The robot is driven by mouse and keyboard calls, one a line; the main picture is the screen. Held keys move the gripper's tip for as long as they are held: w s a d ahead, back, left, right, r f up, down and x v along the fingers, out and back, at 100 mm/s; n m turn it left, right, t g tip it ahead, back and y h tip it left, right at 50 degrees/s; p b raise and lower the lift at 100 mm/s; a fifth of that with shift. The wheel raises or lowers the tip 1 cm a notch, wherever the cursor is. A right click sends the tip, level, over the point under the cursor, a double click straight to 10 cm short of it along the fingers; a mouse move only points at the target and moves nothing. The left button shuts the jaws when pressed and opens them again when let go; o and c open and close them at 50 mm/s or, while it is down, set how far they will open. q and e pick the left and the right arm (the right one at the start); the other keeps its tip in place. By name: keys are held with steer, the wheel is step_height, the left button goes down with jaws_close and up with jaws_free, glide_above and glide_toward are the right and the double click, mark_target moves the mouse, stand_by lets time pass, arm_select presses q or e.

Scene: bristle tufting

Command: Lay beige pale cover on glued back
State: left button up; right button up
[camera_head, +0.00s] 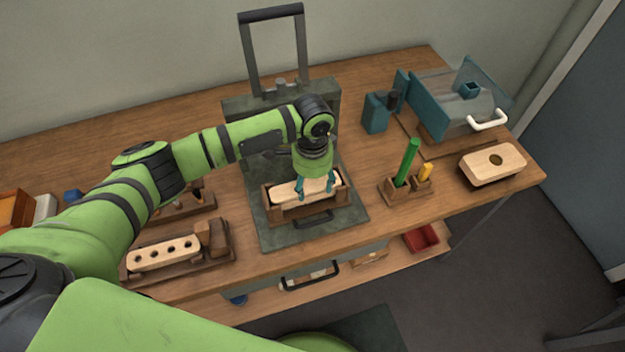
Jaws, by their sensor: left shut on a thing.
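The beige pale cover (290,192) is a flat rounded piece in the wooden cradle (297,212) on the grey-green press base, at the middle of the bench. My left gripper (316,187) comes down from above and is shut on the cover near its right part. The glued back is hidden under the cover, and I cannot tell whether the two touch. My right gripper is not in view.
A grey press frame (249,52) with a tall handle stands behind the cradle. A green stick (408,158) and a yellow one (426,172) stand in a wooden holder to the right. A drilled block (163,254) lies front left; a teal clear-covered machine (440,108) stands back right.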

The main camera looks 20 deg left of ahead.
arm_select(q)
steer(key=shift+f, duration=0.15)
steer(key=o, duration=1.2)
steer(key=shift+o, duration=1)
steer(key=shift+r+p, duration=4.05)
steer(key=shift+p, duration=0.45)
steer(key=shift+f, duration=0.1)
